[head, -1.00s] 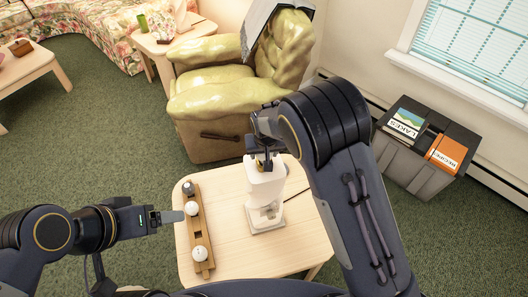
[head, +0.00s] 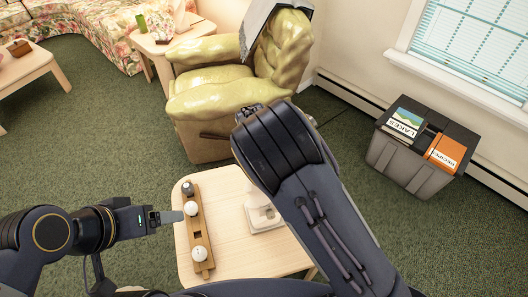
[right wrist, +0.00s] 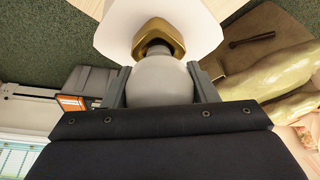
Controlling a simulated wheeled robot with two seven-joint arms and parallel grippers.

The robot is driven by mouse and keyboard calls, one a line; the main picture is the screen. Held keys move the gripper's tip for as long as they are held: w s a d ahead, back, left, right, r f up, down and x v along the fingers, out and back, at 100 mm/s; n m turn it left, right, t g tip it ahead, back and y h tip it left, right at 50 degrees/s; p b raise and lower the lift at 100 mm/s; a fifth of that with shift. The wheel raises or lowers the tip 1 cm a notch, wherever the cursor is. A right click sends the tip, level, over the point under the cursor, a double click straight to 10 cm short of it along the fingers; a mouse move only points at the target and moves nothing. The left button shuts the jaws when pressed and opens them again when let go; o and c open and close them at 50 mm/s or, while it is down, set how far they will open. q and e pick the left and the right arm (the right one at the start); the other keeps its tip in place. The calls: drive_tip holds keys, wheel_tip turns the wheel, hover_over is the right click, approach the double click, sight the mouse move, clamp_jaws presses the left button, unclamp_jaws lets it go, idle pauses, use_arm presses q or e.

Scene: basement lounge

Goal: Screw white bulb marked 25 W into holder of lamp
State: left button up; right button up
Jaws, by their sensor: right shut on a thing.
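In the right wrist view my right gripper (right wrist: 157,84) is shut on a pale rounded bulb (right wrist: 158,78). The bulb's neck is at the mouth of the brass holder (right wrist: 160,36), inside the white lamp shade (right wrist: 112,32). How deep it sits cannot be told, and no wattage marking is readable. In the head view my right arm hides the gripper and most of the lamp; the white lamp base (head: 264,220) shows on the small table. My left gripper (head: 178,216) is beside the bulb rack, its finger gap unclear.
A wooden rack (head: 207,233) on the pale table (head: 235,250) holds two white bulbs (head: 192,209) (head: 199,254) and a dark one (head: 187,188). An olive armchair (head: 215,100) stands just behind the table. A grey bin (head: 395,157) with folders is at right.

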drive_tip(key=o, duration=1)
drive_tip(key=shift+f, duration=0.1)
drive_tip(key=v, duration=1.2)
drive_tip(key=shift+a, duration=0.2)
